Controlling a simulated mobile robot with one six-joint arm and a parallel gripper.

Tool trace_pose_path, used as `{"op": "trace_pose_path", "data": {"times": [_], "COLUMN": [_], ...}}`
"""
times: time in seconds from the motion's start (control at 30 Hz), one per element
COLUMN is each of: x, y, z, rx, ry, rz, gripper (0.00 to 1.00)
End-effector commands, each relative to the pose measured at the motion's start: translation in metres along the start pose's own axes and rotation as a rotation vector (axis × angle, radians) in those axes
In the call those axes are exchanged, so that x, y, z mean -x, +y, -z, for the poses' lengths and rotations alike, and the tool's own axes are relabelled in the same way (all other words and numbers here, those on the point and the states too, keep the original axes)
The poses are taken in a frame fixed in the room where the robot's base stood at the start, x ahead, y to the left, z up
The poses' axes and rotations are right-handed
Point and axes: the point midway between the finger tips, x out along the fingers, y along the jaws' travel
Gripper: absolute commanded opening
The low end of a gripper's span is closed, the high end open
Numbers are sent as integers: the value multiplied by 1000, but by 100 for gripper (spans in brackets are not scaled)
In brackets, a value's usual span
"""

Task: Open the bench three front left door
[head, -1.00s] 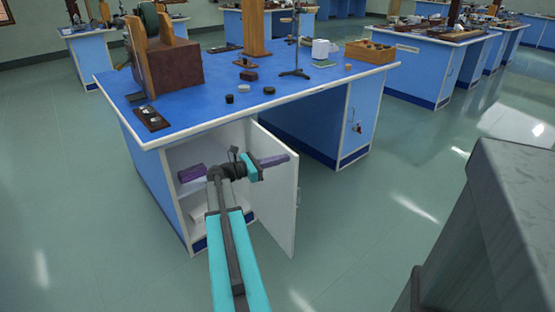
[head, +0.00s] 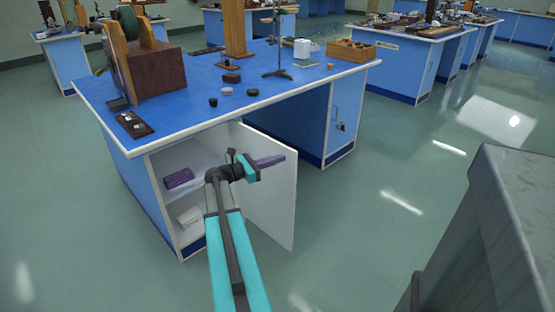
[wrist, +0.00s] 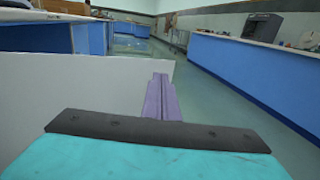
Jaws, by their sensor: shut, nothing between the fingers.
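The blue bench (head: 165,210) stands ahead with its front left door (head: 272,210) swung well open, its pale inner face showing. The door hinges on the right side of the cupboard opening. My gripper (head: 272,160) is shut and empty, its purple fingers across the upper part of the door's inner side. In the wrist view my gripper (wrist: 161,98) reaches past the edge of the pale door panel (wrist: 100,105). I cannot tell whether the fingers touch the door. Inside the cupboard, a purple item (head: 179,178) lies on a shelf and a white item (head: 189,215) lies below.
The benchtop holds a brown box apparatus (head: 150,70), a stand (head: 278,45) and a wooden tray (head: 352,50). A grey block (head: 510,220) stands close at the right. The floor (head: 390,190) between it and the bench is clear.

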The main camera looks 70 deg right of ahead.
Motion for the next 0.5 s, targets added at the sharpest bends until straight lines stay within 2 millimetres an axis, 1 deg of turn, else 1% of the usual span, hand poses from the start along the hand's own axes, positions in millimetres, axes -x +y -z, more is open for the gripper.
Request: {"op": "trace_pose_path", "data": {"times": [0.27, 0.5], "x": [26, 62], "y": [-13, -25], "z": [-3, -1], "rx": [1, -1], "ry": [0, 1], "rz": [0, -1], "gripper": [0, 0]}}
